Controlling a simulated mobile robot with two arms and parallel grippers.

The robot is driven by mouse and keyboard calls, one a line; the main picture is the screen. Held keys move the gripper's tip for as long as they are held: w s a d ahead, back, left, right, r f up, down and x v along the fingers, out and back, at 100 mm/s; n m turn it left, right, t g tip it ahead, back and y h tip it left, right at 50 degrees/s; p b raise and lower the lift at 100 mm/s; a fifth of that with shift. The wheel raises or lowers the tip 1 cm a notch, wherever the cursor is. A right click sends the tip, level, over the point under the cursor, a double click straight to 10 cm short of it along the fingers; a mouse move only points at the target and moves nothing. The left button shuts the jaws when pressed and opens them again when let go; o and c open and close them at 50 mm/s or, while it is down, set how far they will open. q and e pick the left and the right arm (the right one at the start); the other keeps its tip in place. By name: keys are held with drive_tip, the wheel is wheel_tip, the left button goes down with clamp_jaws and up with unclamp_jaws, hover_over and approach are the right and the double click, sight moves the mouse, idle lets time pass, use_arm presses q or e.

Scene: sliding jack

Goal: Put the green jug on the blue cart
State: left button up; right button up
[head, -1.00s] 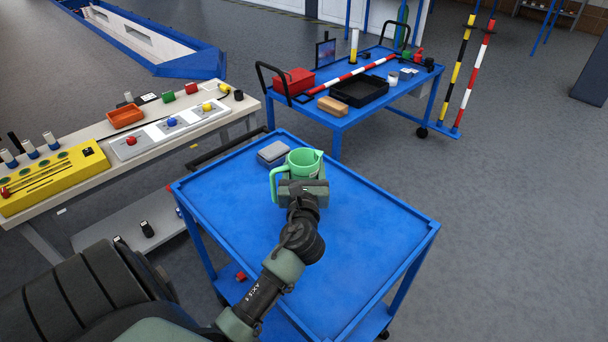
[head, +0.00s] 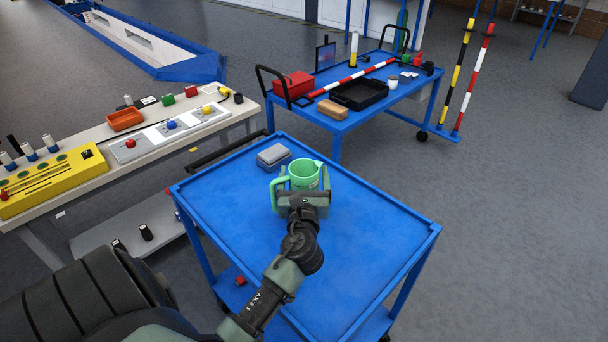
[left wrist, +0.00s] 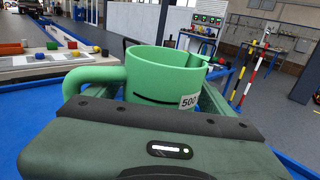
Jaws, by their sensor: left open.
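The green jug (head: 304,174) stands upright at the blue cart (head: 376,217), in the middle back part of its top. Its base is hidden behind my gripper, so contact with the top cannot be seen. My left gripper (head: 302,186) is open around the jug, with a finger on either side. In the left wrist view the jug (left wrist: 165,75) fills the middle, handle to the left, a "500" label at its right, its lower part hidden by the gripper body. My right gripper is not in view.
A grey box (head: 273,155) lies on the cart close to the jug's left. A workbench (head: 100,147) with a yellow panel is at the left. Another blue cart (head: 350,118) with a black tray and red box stands behind. The front and right of the near cart top are clear.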

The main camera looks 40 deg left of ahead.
use_arm(q)
drive_tip(key=b+v, duration=0.1)
drive_tip(key=v, duration=1.1)
drive_tip(key=shift+r, duration=0.15)
